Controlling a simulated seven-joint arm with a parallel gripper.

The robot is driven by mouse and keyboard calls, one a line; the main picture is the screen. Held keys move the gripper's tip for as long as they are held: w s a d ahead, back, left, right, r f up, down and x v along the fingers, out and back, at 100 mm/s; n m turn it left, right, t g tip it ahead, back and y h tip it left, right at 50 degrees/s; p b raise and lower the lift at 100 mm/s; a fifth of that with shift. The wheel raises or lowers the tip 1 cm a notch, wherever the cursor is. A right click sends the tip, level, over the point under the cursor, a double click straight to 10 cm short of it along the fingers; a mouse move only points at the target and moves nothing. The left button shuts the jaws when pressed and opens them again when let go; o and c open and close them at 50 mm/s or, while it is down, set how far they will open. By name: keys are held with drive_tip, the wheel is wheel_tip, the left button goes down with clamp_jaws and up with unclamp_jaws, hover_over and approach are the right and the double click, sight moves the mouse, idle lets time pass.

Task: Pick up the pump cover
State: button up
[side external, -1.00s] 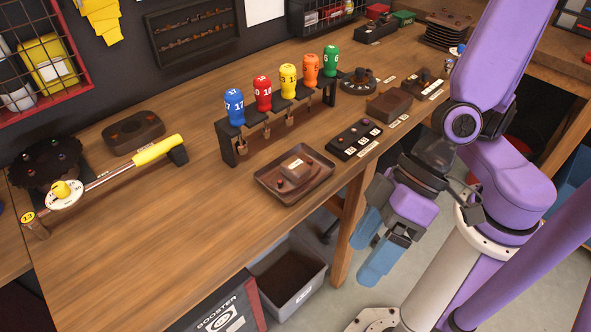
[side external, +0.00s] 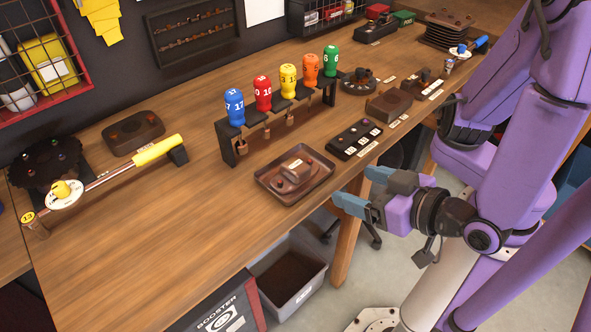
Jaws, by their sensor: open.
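A small brown cast part (side external: 296,172) with a boxy body and a rounded boss lies in a shallow brown tray (side external: 268,186) near the bench's front edge. It looks like the pump cover, but I cannot read a name on it. My gripper (side external: 356,187) is open and empty, with two blue fingers spread apart. It is just off the front edge of the bench, right of the tray, with its fingers pointing left toward the tray. It touches nothing that I can see.
A black rack with colored numbered handles (side external: 263,93) stands behind the tray. A black button box (side external: 355,139) and a brown block (side external: 389,104) lie to the right. A torque wrench (side external: 120,175) lies left. The bench (side external: 170,250) is clear front left. A grey bin (side external: 290,280) sits below.

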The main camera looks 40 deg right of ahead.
sight(294, 163)
drive_tip(key=x, duration=1.6)
drive_tip(key=shift+w+d, duration=0.1)
drive_tip(key=shift+w, duration=0.1)
drive_tip(key=c, duration=1.2)
drive_tip(key=shift+r, duration=0.1)
